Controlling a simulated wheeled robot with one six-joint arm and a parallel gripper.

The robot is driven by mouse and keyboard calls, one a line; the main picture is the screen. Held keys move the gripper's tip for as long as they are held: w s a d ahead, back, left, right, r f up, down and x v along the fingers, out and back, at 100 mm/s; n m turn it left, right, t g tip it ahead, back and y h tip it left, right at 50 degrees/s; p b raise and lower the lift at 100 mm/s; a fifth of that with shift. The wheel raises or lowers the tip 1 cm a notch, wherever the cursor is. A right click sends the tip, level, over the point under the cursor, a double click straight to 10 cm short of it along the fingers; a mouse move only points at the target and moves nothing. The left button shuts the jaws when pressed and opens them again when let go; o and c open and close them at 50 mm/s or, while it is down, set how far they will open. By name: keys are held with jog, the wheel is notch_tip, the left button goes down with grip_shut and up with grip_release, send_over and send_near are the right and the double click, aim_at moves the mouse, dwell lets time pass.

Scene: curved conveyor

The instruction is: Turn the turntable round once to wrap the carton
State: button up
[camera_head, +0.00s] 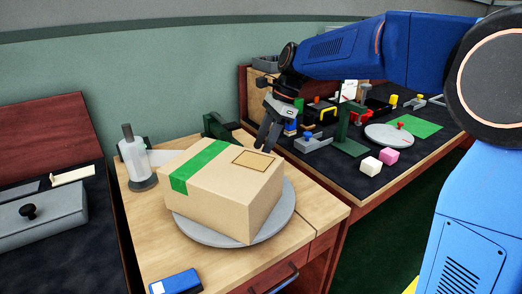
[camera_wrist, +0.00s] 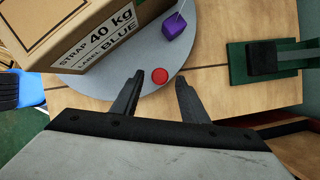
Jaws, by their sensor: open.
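The tan carton (camera_head: 228,180) with a green band sits on the round grey turntable (camera_head: 281,217) on a wooden bench. In the wrist view the carton (camera_wrist: 75,30) bears a label reading "STRAP 40 kg LABEL BLUE". A red knob (camera_wrist: 160,76) is at the turntable's rim in the wrist view, where the turntable (camera_wrist: 215,45) also shows. My gripper (camera_head: 267,148) is open behind the carton's far right corner. In the wrist view its fingers (camera_wrist: 159,77) appear on either side of the knob. I cannot tell their height relative to it. A purple block (camera_wrist: 177,27) lies beside the carton.
A white roll on a grey base (camera_head: 135,163) stands left of the carton. A green bracket with a black block (camera_wrist: 262,60) stands near the turntable. A blue and white object (camera_head: 176,284) lies at the bench front. A dark table (camera_head: 335,180) at right holds several small items.

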jog(key=shift+x, duration=1.1)
grip_shut()
jog(key=shift+w+a, duration=0.1)
jog(key=shift+a, duration=0.05)
